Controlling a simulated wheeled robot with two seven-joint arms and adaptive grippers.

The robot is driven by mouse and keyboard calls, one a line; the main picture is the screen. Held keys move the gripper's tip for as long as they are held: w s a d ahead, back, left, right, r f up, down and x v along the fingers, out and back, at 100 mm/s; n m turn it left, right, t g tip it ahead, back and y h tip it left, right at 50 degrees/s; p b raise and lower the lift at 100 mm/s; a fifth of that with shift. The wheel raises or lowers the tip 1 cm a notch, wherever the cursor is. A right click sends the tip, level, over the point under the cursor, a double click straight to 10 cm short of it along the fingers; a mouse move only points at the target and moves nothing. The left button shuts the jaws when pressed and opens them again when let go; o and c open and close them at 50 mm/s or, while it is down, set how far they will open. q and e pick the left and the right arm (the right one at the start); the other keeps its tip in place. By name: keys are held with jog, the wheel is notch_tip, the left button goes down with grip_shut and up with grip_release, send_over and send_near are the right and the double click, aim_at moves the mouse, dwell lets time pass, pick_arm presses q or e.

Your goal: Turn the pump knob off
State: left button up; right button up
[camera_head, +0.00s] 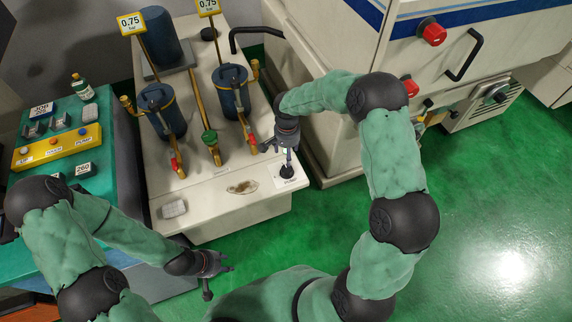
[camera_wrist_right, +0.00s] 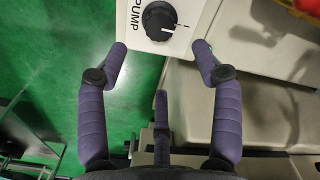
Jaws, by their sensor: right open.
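The pump knob (camera_wrist_right: 159,21) is a black round dial with a white pointer line, on a white panel marked PUMP. In the head view it shows as a dark knob (camera_head: 287,171) near the front right corner of the cream unit. My right gripper (camera_wrist_right: 160,47) is open and empty, its two side fingers spread to either side below the knob in the wrist view, apart from it. In the head view my right gripper (camera_head: 288,153) points down just above the knob. My left gripper (camera_head: 218,271) is open and empty in front of the unit, away from the knob.
The cream unit (camera_head: 222,218) carries dark blue filter housings (camera_head: 232,92), pipes and red-handled valves (camera_head: 252,149) behind the knob. A large cream machine (camera_head: 335,150) stands close on the right. A teal bench (camera_head: 125,185) with a yellow switch box (camera_head: 57,147) is at left.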

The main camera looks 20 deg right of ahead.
aim_at(287, 168)
notch_tip(287, 168, down, 10)
jog(key=shift+f+b, duration=0.15)
jog(key=shift+b, duration=1)
jog(key=c, duration=1.1)
